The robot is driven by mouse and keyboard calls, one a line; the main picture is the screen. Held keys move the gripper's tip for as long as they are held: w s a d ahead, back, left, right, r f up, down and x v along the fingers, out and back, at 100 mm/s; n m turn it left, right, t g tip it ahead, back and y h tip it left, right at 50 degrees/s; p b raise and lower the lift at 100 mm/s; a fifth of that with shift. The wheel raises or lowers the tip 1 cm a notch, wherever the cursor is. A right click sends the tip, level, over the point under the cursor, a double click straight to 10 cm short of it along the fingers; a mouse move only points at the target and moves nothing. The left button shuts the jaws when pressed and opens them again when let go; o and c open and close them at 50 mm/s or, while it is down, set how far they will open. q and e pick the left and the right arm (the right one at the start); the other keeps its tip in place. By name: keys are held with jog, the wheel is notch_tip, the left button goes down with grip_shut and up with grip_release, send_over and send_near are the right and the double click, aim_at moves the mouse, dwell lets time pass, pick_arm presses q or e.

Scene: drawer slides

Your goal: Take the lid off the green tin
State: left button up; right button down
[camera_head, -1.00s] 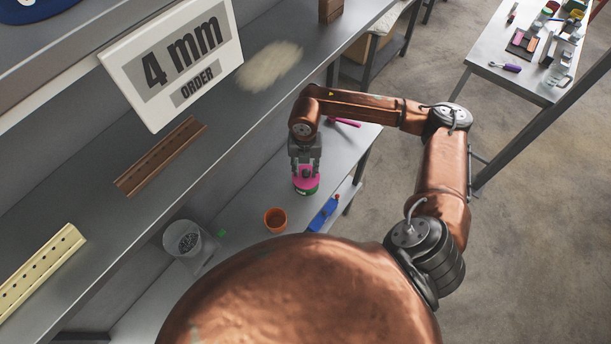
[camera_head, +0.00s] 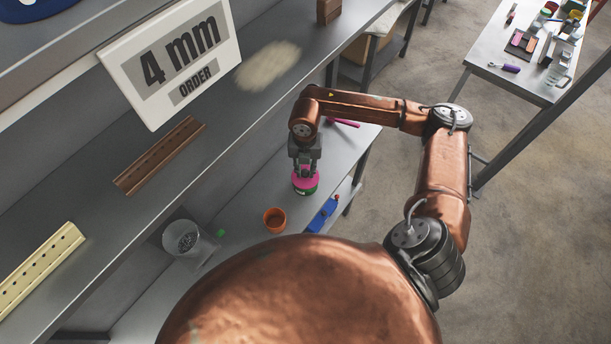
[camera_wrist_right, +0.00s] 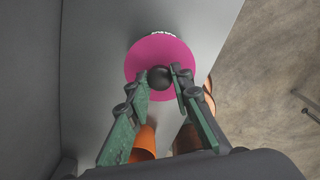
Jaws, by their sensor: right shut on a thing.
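The green tin (camera_head: 306,190) stands upright on the grey lower bench, with only its dark green side showing below the lid. Its pink lid (camera_head: 305,177) sits on top, and it also shows in the right wrist view (camera_wrist_right: 150,50) as a pink disc with a black knob (camera_wrist_right: 159,77). My right gripper (camera_head: 305,170) is over the lid; its two fingertips (camera_wrist_right: 160,82) are closed on the knob, one at each side. Most of the tin is hidden under the lid in the wrist view. My left gripper is in no view.
An orange cup (camera_head: 275,220) and a blue item (camera_head: 323,215) stand near the tin. A clear container (camera_head: 182,238) is to the left. A pink-handled tool (camera_head: 343,122) lies behind. The shelf (camera_head: 240,120) overhangs the bench on the left.

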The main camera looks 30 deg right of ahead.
jog(key=shift+r, duration=0.1)
jog(key=shift+r+p, duration=0.35)
jog(key=shift+r, duration=0.35)
notch_tip(320, 180, up, 8)
jog(key=p, duration=0.3)
jog(key=shift+f, duration=0.25)
dwell(0.5)
